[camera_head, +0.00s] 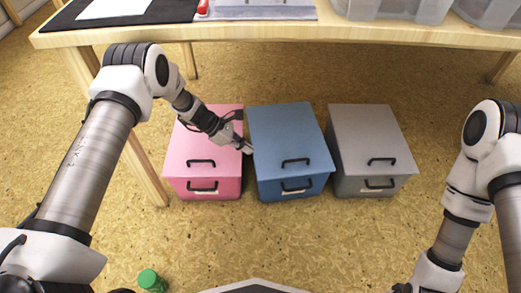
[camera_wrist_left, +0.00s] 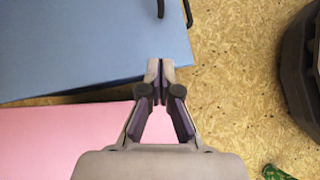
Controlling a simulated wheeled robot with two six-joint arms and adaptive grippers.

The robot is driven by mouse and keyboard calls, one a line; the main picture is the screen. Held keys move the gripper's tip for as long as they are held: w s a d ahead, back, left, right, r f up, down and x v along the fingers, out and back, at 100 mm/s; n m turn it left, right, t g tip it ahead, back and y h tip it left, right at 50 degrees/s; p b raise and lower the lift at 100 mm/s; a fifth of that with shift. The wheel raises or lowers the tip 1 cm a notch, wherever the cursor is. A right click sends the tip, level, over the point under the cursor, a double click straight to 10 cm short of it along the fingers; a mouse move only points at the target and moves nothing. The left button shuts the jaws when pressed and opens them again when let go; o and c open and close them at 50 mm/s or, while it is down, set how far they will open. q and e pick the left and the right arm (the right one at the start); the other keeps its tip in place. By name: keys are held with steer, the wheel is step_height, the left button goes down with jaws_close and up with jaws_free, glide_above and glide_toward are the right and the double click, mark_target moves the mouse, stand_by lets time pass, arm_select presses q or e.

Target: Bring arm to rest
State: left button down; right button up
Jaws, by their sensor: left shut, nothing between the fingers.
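My left gripper (camera_head: 246,149) is shut and empty above the pink box, close to the gap beside the blue box. In the left wrist view its fingertips (camera_wrist_left: 161,72) meet near the edge of the blue box, with the pink box lower left. My left arm comes in from the left and reaches down over the boxes. My right arm shows at the right edge; the fingers of its gripper cannot be made out at the bottom of the head view.
A pink box (camera_head: 187,152), a blue box (camera_head: 289,135) and a grey box (camera_head: 367,130) stand side by side on the floor, each with black handles. A wooden table (camera_head: 270,35) stands behind them. A green-topped object (camera_head: 150,279) is at lower left. Floor in front of the boxes is clear.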

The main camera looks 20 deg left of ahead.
arm_select(q)
steer(key=s+d+f+m+g+y+p, duration=0.1)
steer(key=s+f+g+y, duration=0.15)
steer(key=s, duration=0.75)
steer(key=s+f+m+g+y+p, duration=0.1)
steer(key=s+f+m+g, duration=0.15)
steer(key=s, duration=0.75)
steer(key=s+a+r+m+y, duration=0.1)
steer(key=s+a+m+y, duration=0.2)
steer(key=s+m, duration=0.5)
steer(key=s+a+r+m+y, duration=0.1)
steer(key=s+a+m+y, duration=0.25)
steer(key=s, duration=0.85)
steer(key=w+r+m+t+p, duration=0.1)
steer(key=r+m+p, duration=0.1)
steer(key=r+p, duration=1.7)
steer(key=w+d+r+m+t+h+p, duration=0.1)
steer(key=w+r+m+t+p, duration=0.1)
steer(key=r+p, duration=1.7)
steer(key=shift+r+m+p, duration=0.25)
steer(key=shift+m+p, duration=0.15)
steer(key=shift+p, duration=0.05)
